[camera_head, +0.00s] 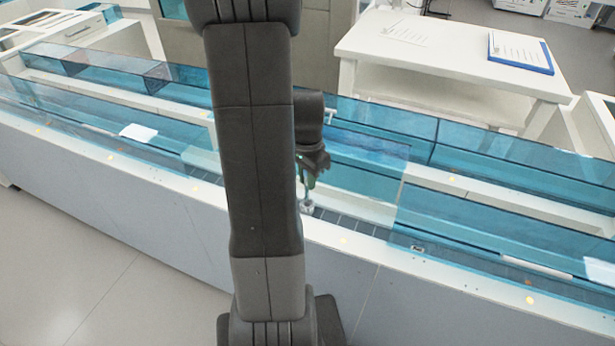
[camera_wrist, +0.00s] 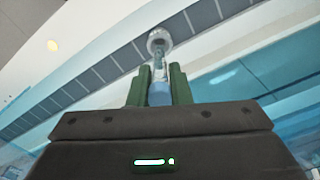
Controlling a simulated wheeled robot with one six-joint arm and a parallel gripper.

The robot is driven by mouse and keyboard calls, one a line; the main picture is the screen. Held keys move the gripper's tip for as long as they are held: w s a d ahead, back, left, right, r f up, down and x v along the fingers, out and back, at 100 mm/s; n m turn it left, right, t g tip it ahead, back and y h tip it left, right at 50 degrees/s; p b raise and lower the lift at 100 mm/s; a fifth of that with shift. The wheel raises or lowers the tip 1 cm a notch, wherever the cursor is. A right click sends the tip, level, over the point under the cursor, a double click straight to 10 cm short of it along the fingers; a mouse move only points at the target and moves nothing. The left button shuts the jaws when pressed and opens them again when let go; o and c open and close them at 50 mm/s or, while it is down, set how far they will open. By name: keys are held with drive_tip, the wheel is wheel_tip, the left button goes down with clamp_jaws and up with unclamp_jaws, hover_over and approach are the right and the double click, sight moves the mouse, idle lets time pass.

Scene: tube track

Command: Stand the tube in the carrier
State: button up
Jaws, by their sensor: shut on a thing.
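My gripper (camera_wrist: 159,83) has green fingers shut on the tube (camera_wrist: 158,93), a slim clear tube with a blue part between the fingers. The tube points away from the wrist, toward the carrier (camera_wrist: 159,41), a small round pale grey piece on the dark segmented track. In the head view my gripper (camera_head: 308,180) hangs over the near lane, with the carrier (camera_head: 306,207) just below. The tube's far end lines up with the carrier in the wrist view. I cannot tell whether it is inside the carrier or just above it.
The dark track (camera_wrist: 90,77) runs along the white bench, with clear blue panels (camera_head: 480,220) on both sides of the gripper's opening. A white table (camera_head: 440,50) with a blue clipboard (camera_head: 521,54) stands behind. My arm hides part of the track.

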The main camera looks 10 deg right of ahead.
drive_tip(key=shift+f+b, duration=0.35)
drive_tip(key=shift+f, duration=0.15)
idle(0.7)
drive_tip(key=shift+f+b, duration=0.3)
drive_tip(key=shift+f, duration=0.05)
drive_tip(key=shift+f, duration=0.25)
drive_tip(key=shift+f+b, duration=0.25)
drive_tip(key=shift+b, duration=0.15)
drive_tip(key=o, duration=0.9)
drive_tip(key=shift+r, duration=0.1)
wheel_tip(320, 180, up, 14)
drive_tip(key=shift+f+p, duration=0.2)
drive_tip(key=shift+p, duration=0.5)
